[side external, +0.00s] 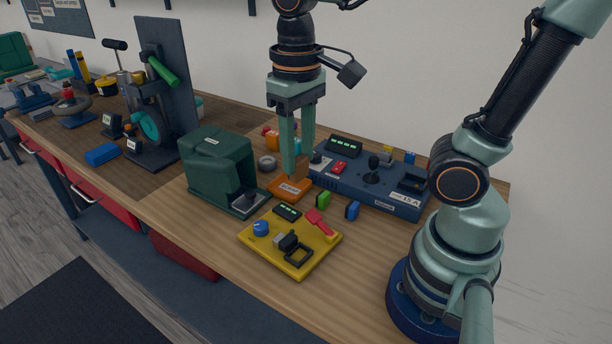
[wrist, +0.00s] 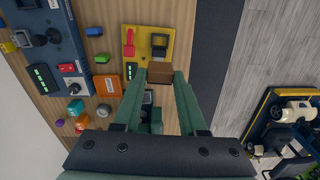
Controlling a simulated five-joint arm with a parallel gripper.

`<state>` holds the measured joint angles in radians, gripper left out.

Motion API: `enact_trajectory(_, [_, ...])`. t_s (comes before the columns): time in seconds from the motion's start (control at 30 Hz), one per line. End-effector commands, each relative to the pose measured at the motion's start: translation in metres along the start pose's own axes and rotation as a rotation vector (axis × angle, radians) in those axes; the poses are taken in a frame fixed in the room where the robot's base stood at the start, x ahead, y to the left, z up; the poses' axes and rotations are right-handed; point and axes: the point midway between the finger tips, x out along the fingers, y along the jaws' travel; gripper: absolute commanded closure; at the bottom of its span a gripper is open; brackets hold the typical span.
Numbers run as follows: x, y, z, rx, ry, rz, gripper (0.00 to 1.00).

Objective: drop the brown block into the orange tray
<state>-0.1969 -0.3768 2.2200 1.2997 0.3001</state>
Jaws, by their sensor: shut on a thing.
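The brown block (wrist: 159,72) is gripped between the two fingertips of my gripper (wrist: 161,77) in the wrist view. In the side view, my gripper (side external: 296,172) points down with a brown face (side external: 302,166) showing at its fingertips. The small orange tray (side external: 291,189) with a white label appears just below the fingertips there. In the wrist view, the orange tray (wrist: 108,86) lies to the left of the held block, beside the yellow panel. I cannot tell exactly how high the block is over the bench.
A dark green machine (side external: 218,165) stands left of the tray. A blue control panel (side external: 370,187) lies to its right, and a yellow panel (side external: 290,240) in front. Small green (side external: 323,200) and blue (side external: 352,211) blocks lie between the panels.

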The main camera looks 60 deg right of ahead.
Motion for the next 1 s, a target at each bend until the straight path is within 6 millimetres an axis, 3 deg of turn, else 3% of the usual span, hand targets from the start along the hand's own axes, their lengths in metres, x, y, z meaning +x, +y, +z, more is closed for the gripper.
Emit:
enact_trajectory(0.33, [0.000, 0.000, -0.001, 0.000, 0.001, 0.000, 1.00])
enact_trajectory(0.47, [0.002, 0.004, -0.009, 0.004, 0.000, 0.000, 1.00])
enact_trajectory(0.67, [0.016, 0.023, -0.049, 0.008, -0.005, 0.001, 1.00])
enact_trajectory(1.0, [0.067, 0.090, -0.128, 0.008, -0.006, -0.001, 1.00])
